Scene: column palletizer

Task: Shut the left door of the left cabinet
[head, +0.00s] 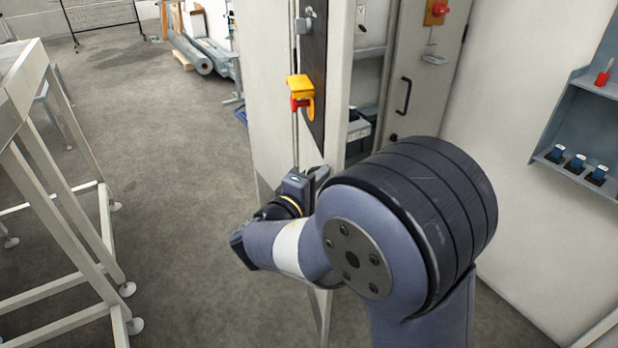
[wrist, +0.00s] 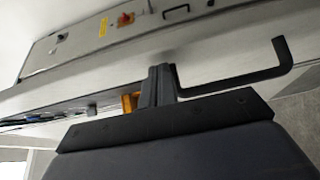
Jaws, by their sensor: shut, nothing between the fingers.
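The left door (head: 269,92) of the cabinet is a pale upright panel that stands open, swung out toward me. A dark strip with a yellow and red fitting (head: 301,88) runs along it. In the wrist view the pale door edge (wrist: 220,53) crosses the picture, and a black bent handle (wrist: 283,60) sticks out at the right. My gripper (wrist: 160,72) is shut and empty, with its fingertips close to this panel. I cannot tell whether they touch it. In the head view my arm hides most of the gripper and the door's lower part.
The cabinet's other door (head: 400,62) has a black handle and a red and yellow switch (head: 437,11). Shelves show in the gap between. A pale metal frame (head: 75,195) stands at the left. A blue-grey wall rack (head: 590,125) hangs at the right.

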